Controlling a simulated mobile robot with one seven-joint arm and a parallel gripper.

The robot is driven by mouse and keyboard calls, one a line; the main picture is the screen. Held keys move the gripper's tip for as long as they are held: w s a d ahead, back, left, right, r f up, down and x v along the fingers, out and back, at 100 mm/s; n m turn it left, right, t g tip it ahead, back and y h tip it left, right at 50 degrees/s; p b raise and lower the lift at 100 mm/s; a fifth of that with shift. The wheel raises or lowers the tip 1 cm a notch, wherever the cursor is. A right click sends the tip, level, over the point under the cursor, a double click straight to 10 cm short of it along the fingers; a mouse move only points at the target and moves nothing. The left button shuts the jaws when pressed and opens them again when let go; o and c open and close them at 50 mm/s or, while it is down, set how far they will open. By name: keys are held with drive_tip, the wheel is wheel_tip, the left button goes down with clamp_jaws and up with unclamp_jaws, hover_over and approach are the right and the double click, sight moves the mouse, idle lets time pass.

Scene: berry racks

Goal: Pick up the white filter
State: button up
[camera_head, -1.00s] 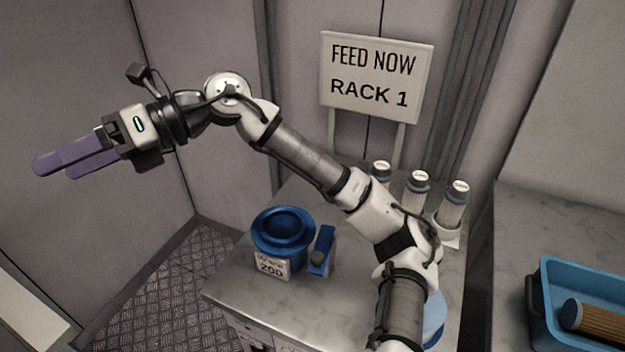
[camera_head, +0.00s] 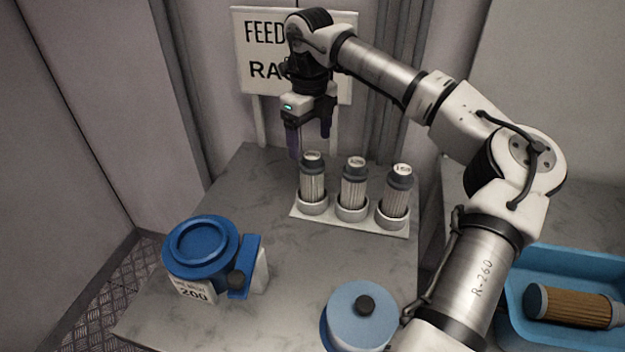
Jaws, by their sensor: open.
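Three whitish pleated filters with dark grey caps stand upright in a light rack (camera_head: 333,222) on the grey counter: a left filter (camera_head: 312,186), a middle filter (camera_head: 353,190) and a right filter (camera_head: 396,197). Each sits in its own round cup. My gripper (camera_head: 309,148) points down, its purple fingers open, close above or behind the left filter's top. I see nothing between the fingers. Whether a finger touches the filter cannot be told.
A blue round device (camera_head: 201,247) labelled 200 stands at the counter's left. A blue lidded pot (camera_head: 362,314) stands at the front. A blue bin (camera_head: 570,264) at right holds a brown pleated filter (camera_head: 570,306). A sign (camera_head: 262,70) stands behind the rack. The counter's middle is clear.

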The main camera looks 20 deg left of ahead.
sight(310, 155)
wheel_tip(310, 155, down, 4)
drive_tip(key=shift+f, duration=0.1)
drive_tip(key=shift+w+f+p, duration=0.2)
drive_tip(key=shift+f+p, duration=1)
drive_tip(key=shift+f, duration=1.4)
drive_tip(key=c, duration=1.1)
drive_tip(key=shift+r, duration=0.1)
